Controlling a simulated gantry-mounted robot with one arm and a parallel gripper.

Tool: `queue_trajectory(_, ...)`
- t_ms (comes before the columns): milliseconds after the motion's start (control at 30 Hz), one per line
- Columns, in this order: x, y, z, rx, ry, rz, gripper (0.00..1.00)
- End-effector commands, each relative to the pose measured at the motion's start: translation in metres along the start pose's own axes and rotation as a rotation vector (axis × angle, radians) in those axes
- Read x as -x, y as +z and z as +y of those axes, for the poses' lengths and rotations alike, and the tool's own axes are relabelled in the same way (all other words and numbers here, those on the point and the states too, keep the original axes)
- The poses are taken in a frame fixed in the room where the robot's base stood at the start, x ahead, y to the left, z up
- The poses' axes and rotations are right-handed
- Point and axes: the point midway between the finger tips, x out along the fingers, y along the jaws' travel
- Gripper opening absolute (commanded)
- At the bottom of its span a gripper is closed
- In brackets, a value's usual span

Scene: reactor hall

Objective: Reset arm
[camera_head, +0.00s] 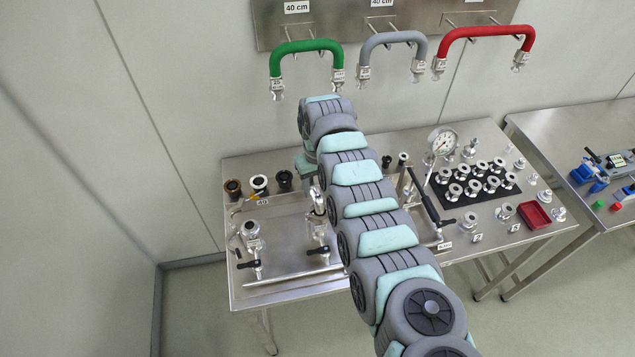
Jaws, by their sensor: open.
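My arm reaches from the bottom right of the head view up over the steel table (270,220) and bends down at its far end. My gripper (309,183) hangs below that bend, over the back left part of the table, partly hidden behind my arm. Its jaws are open; I see nothing held in them. Metal fittings with black handles stand on the table just below and in front of it, one silver fitting (252,238) to the left. I cannot tell the gap between my gripper and the fittings.
Green (306,46), grey (392,40) and red (483,33) hoses hang on a wall panel behind. A black pad (462,199) with several fittings, a gauge (442,141) and a red tray (534,214) are at right. A second table (570,130) stands further right.

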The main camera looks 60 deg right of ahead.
Motion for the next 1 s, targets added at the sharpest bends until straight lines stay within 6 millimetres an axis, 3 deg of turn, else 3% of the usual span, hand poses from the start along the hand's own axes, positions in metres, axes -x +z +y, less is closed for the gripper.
queue_trajectory(300, -0.030, 0.000, -0.001, 0.001, -0.001, -0.001, 0.49)
queue_trajectory(667, -0.034, 0.000, -0.001, 0.001, -0.001, -0.001, 0.49)
queue_trajectory(1000, -0.033, 0.000, -0.001, 0.001, 0.000, -0.001, 0.23)
